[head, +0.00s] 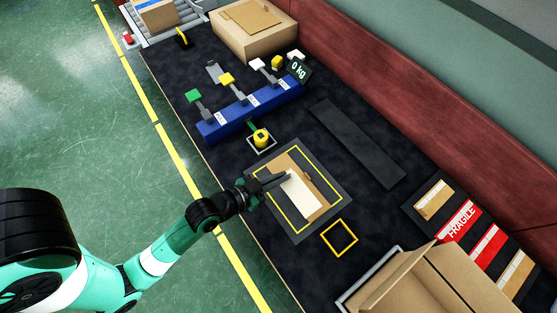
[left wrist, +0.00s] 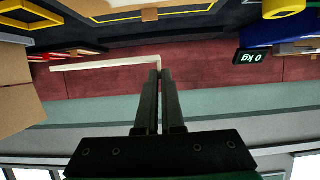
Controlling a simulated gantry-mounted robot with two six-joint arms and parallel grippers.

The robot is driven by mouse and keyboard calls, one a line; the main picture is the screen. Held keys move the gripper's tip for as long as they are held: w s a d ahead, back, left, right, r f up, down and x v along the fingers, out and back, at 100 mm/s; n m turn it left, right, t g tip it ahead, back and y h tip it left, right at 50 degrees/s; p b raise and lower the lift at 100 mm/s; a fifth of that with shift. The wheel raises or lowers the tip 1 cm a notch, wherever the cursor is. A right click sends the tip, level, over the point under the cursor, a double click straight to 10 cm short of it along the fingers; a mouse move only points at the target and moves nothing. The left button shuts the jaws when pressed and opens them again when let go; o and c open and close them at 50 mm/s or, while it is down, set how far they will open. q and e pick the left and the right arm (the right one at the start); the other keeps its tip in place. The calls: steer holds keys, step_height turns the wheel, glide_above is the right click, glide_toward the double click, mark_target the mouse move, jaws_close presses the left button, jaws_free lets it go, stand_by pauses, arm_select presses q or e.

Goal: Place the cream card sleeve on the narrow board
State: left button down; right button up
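The cream card sleeve (head: 301,193) is a flat pale piece, seen over the yellow-lined dark mat (head: 332,196). My left gripper (head: 284,177) is shut on one end of it. In the left wrist view the fingers (left wrist: 160,78) are close together, and the sleeve (left wrist: 105,65) shows edge-on as a thin strip reaching left from their tips. The exact height of the sleeve over the mat cannot be told. The narrow board (head: 357,143) is a long, dark, bare strip lying diagonally to the right of the mat. My right gripper is not in view.
A tan cardboard piece (head: 287,164) lies on the mat under the sleeve. A blue rack (head: 250,112) with coloured tabs stands behind. A yellow square frame (head: 339,238), an open carton (head: 440,285) and a label board (head: 470,230) are nearer. The 0 kg display (head: 299,69) is behind.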

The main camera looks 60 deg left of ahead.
arm_select(q)
steer(key=a+f+b, duration=0.1)
steer(key=w+a+f+b, duration=0.1)
steer(key=f, duration=0.1)
steer(key=w+a+f+b, duration=0.1)
steer(key=a+f, duration=0.1)
steer(key=shift+f, duration=0.15)
steer(key=shift+w+a+f, duration=0.1)
steer(key=shift+a, duration=0.15)
steer(key=f+b, duration=0.3)
steer(key=f, duration=0.1)
steer(key=shift+w+a+f, duration=0.1)
steer(key=shift+w+a, duration=0.1)
steer(key=shift+a, duration=0.2)
steer(key=c, duration=1)
jaws_free()
steer(key=shift+c, duration=0.2)
steer(key=p+v, duration=0.1)
steer(key=v, duration=0.9)
steer(key=shift+s+r+p, duration=0.2)
steer(key=shift+s+p, duration=0.1)
steer(key=shift+p, duration=0.1)
steer(key=shift+v, duration=0.75)
